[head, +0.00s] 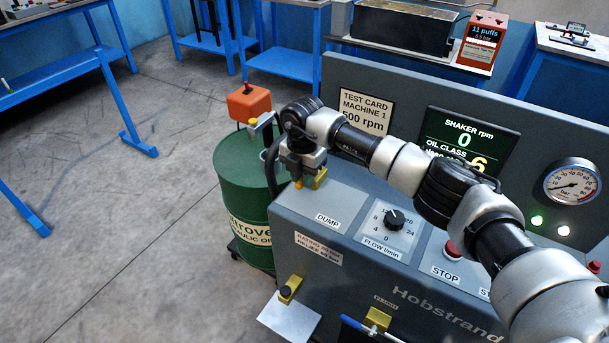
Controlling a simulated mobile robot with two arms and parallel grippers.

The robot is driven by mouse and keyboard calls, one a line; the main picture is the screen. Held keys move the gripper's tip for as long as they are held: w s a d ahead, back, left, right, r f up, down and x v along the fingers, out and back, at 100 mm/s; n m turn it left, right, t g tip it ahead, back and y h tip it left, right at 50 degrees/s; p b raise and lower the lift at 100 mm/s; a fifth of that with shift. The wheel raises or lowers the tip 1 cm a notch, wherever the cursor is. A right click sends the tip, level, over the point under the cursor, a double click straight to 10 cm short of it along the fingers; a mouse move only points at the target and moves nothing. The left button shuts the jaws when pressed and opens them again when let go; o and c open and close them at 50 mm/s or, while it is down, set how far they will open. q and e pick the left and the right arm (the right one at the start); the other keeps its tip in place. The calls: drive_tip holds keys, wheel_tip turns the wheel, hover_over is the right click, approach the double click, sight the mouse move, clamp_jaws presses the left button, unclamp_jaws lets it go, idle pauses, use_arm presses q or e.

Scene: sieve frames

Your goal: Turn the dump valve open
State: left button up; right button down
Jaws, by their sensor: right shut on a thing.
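The dump valve stands at the back left of the grey machine's top panel (352,250), behind the DUMP label (327,220). My right gripper (307,180) reaches over from the right, points down and is shut on the valve's handle. The gripper hides most of the valve, so I cannot tell its turn angle. Small yellow parts show at the fingertips; I cannot tell whether they belong to the valve or the fingers. My left gripper is not in view.
The flow knob (394,219) and red stop button (452,249) lie to the right, near my arm. The display (470,140) reads shaker 0 rpm.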

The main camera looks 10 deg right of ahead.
drive_tip(key=c, duration=1)
unclamp_jaws()
wheel_tip(320, 180, up, 11)
drive_tip(key=b, duration=0.1)
drive_tip(key=shift+f, duration=0.15)
